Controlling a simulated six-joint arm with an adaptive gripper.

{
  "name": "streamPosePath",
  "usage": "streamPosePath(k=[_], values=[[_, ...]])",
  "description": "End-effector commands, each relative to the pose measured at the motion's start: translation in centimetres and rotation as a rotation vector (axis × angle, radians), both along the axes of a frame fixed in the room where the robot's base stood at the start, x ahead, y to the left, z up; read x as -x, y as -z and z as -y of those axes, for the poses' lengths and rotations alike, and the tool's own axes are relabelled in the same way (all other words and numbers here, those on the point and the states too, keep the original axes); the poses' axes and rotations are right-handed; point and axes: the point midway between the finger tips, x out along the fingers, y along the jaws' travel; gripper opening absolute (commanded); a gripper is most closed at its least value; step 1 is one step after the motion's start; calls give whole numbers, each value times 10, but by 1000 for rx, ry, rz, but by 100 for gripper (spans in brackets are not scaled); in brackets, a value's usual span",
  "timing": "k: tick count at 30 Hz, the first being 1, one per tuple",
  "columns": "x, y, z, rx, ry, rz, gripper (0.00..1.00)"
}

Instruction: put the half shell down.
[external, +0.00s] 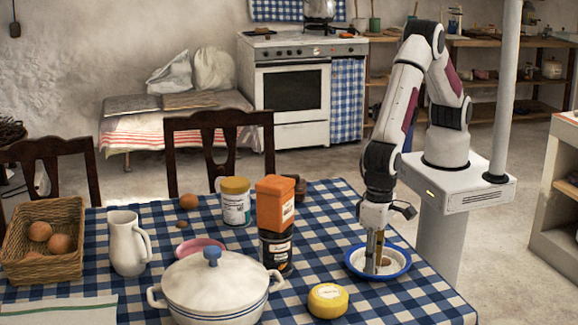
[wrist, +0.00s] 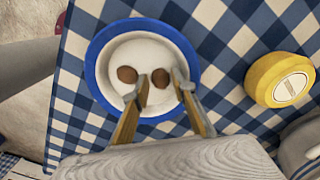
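Two small brown rounded pieces that look like half shells lie in the white, blue-rimmed dish (wrist: 98,50). One half shell (wrist: 127,75) is just left of my gripper's fingers. The other half shell (wrist: 160,78) shows between the fingertips. My gripper (wrist: 160,84) points down over the dish, with its fingers apart and a narrow gap seeming to show beside the shell. In the external view, my gripper (external: 377,270) reaches down into the dish (external: 351,264), and one brown piece (external: 386,261) shows right of the fingers; the other is hidden.
A yellow round tin (external: 328,301) stands left of the dish, also seen in the wrist view (wrist: 280,80). The checked table edge is close right of the dish.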

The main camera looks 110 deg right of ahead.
Motion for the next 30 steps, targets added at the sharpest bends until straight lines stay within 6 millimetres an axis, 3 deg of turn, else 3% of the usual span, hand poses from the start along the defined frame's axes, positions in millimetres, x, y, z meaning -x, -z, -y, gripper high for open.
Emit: streamPosePath(k=[8, 21, 30], values=[[-1, -27, -1, -2, 0, 2, 26], [-1, -92, -1, -2, 0, 2, 26], [0, -116, 0, -1, 0, 1, 26]])
